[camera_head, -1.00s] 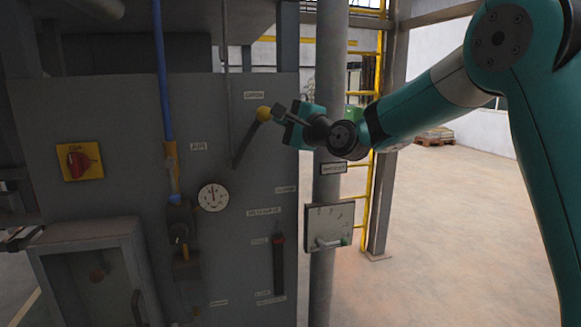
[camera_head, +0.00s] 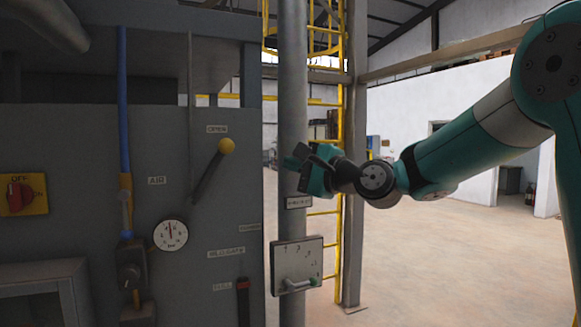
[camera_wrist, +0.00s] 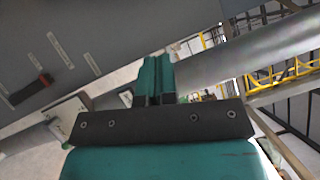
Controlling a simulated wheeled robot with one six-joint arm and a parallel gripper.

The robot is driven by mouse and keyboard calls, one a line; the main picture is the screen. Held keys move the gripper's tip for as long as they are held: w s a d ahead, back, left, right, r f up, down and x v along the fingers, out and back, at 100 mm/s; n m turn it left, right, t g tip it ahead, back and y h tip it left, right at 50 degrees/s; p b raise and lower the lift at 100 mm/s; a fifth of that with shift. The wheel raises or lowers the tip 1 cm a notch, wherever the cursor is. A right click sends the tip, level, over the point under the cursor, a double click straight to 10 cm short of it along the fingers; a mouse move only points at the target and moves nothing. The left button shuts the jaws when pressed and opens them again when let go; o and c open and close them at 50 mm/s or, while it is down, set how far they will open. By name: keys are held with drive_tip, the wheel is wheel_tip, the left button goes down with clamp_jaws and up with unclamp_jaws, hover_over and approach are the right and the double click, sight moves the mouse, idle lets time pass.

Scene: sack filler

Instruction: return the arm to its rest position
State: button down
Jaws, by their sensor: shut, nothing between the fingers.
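My teal arm reaches in from the right in the head view. My gripper (camera_head: 297,163) is at its end, in front of the grey vertical pipe (camera_head: 292,100) and to the right of the yellow-knobbed lever (camera_head: 227,146). The gripper is apart from the lever and holds nothing. In the wrist view its fingers (camera_wrist: 157,78) are together, pointing toward the pipe. The lever slants up to the right, its knob just below the "OPEN" label.
The grey panel (camera_head: 90,190) carries a red-and-yellow switch (camera_head: 20,195), a gauge (camera_head: 170,235) and a blue pipe (camera_head: 123,90). A small plate with a handle (camera_head: 298,268) is on the pipe below the gripper. A yellow ladder (camera_head: 340,220) stands behind. Open floor lies to the right.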

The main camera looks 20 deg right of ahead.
drive_tip(key=s+a+f+n+g, duration=0.9)
drive_tip(key=s+a+f+n, duration=0.3)
drive_tip(key=s, duration=0.2)
drive_tip(key=s+d+f+n+g+h, duration=0.1)
drive_tip(key=s+f+n+g, duration=0.3)
drive_tip(key=s, duration=0.5)
drive_tip(key=s+d+f+n+g+h, duration=0.1)
drive_tip(key=s+f+n+g+h, duration=0.3)
drive_tip(key=s, duration=0.5)
drive_tip(key=shift+s+d+f+n, duration=0.15)
drive_tip(key=shift+s+f+n, duration=0.15)
drive_tip(key=shift+f+n, duration=0.8)
drive_tip(key=c, duration=1.8)
unclamp_jaws()
drive_tip(key=shift+r, duration=0.2)
